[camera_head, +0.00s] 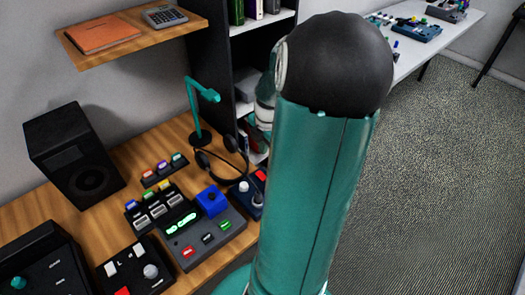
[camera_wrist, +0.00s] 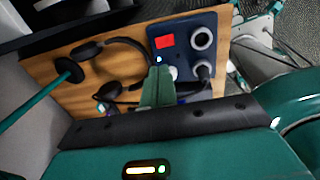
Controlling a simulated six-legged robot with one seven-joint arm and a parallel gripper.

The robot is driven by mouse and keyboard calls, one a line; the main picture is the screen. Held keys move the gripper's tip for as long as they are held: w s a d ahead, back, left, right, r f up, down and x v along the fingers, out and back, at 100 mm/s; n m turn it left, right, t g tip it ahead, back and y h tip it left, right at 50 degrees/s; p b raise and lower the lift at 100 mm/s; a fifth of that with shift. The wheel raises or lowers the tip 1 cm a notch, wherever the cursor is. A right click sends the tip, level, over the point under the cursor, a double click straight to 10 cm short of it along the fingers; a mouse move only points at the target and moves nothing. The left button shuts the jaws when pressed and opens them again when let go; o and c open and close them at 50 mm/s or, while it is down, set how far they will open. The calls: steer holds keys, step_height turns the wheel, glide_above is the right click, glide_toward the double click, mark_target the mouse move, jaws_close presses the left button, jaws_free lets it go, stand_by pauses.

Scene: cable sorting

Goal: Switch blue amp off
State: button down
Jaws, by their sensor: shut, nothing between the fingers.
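The blue amp (camera_wrist: 185,29) is a dark blue box at the top centre of the wrist view. It has a red switch (camera_wrist: 165,42) near its left edge and grey round knobs or sockets along its right side. In the head view the amp (camera_head: 243,204) is partly hidden behind my arm, with its red switch (camera_head: 260,175) at its far end. My gripper (camera_wrist: 159,69) is shut and empty. Its green fingers point at the amp, with the tips just below the red switch in the picture. I cannot tell whether they touch the amp. My gripper is hidden in the head view.
Headphones (camera_wrist: 124,42) lie left of the amp in the wrist view. A teal lamp stand (camera_head: 192,106) rises behind them. A black speaker (camera_head: 74,155) stands at left.

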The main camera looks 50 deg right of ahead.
mark_target(260, 174)
steer(key=f, duration=0.4)
steer(key=w+f, duration=0.1)
steer(key=f, duration=0.7)
steer(key=shift+w+d, duration=0.15)
steer(key=shift+w, duration=0.1)
steer(key=shift+f, duration=0.15)
steer(key=shift+s, duration=0.1)
steer(key=shift+s+a, duration=0.2)
steer(key=shift+s, duration=0.55)
steer(key=shift+w, duration=0.1)
